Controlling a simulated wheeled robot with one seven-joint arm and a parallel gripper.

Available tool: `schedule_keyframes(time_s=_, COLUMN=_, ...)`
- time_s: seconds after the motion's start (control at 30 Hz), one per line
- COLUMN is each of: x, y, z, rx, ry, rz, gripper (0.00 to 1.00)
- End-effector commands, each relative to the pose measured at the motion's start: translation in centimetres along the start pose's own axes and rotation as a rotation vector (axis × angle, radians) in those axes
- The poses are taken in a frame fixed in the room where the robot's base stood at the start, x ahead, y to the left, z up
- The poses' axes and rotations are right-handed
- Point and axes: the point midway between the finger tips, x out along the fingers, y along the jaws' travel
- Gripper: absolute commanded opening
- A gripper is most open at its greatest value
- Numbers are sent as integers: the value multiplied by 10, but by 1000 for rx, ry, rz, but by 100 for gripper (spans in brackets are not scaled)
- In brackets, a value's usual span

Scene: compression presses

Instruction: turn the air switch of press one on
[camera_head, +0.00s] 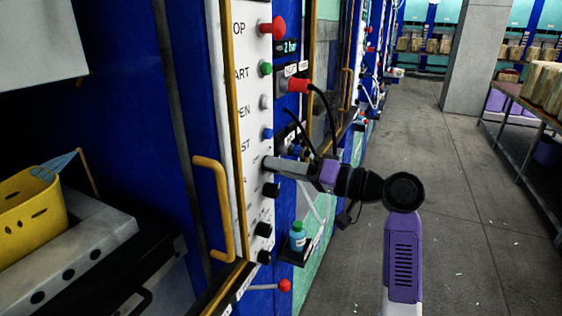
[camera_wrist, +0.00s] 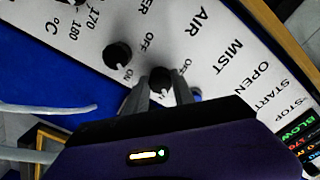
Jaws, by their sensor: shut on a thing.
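The air switch of press one is a black knob (camera_wrist: 160,76) on the white control panel (camera_wrist: 198,42), in the row marked AIR. My gripper (camera_wrist: 161,91) is shut on this knob, with one finger on each side of it. The knob's setting is hard to read, as the fingers hide part of it and its ON label. In the head view my gripper (camera_head: 269,163) reaches the panel (camera_head: 240,110) from the right and hides the air switch.
The power knob (camera_wrist: 118,55) sits just beside my gripper, its white mark towards ON. In the head view, a yellow handle (camera_head: 222,210) stands left of the panel, a small bottle (camera_head: 297,236) stands below, and the aisle floor (camera_head: 420,130) is clear.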

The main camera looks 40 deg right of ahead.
Motion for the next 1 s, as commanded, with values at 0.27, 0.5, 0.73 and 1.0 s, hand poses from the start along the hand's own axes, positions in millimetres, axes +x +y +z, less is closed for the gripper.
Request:
schedule_keyframes(time_s=0.27, x=-1, y=1, z=-1, rx=26, ry=3, rz=1, gripper=0)
schedule_keyframes(time_s=0.5, x=-1, y=1, z=-1, rx=27, ry=3, rz=1, gripper=0)
schedule_keyframes(time_s=0.73, x=-1, y=1, z=0, rx=26, ry=2, rz=1, gripper=52)
schedule_keyframes(time_s=1.0, x=-2, y=1, z=0, rx=25, ry=2, rz=1, gripper=52)
